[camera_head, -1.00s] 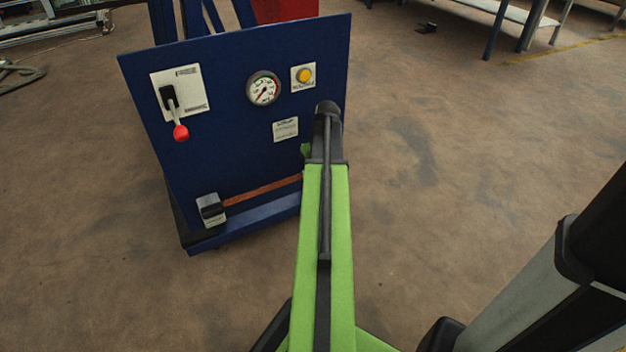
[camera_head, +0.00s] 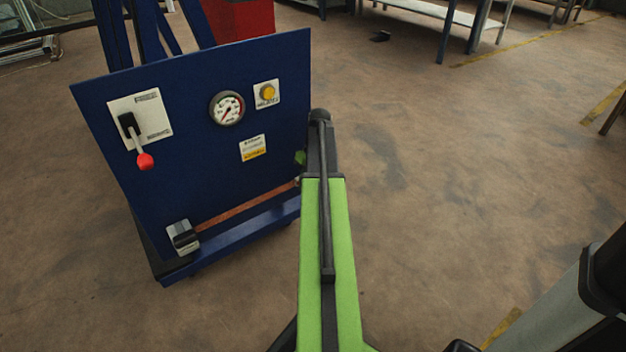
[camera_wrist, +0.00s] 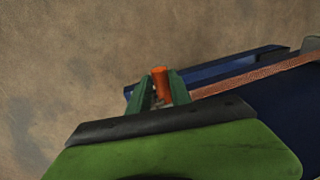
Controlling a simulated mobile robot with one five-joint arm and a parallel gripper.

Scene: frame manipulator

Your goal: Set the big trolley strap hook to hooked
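A brown strap (camera_head: 245,206) runs from a white-and-black mount (camera_head: 184,238) low on the blue trolley panel (camera_head: 200,150) up to the right, where my arm hides its end. In the wrist view the strap (camera_wrist: 245,77) reaches close to my right finger. An orange, upright cylindrical grip (camera_wrist: 160,84), seemingly the strap hook's handle, stands between my gripper's (camera_wrist: 161,90) two green fingers. They appear closed on its sides. The hook itself and any catch for it are hidden by my fingers and arm.
A red box (camera_head: 238,18) and a workbench (camera_head: 447,18) stand behind. The floor to the right is open.

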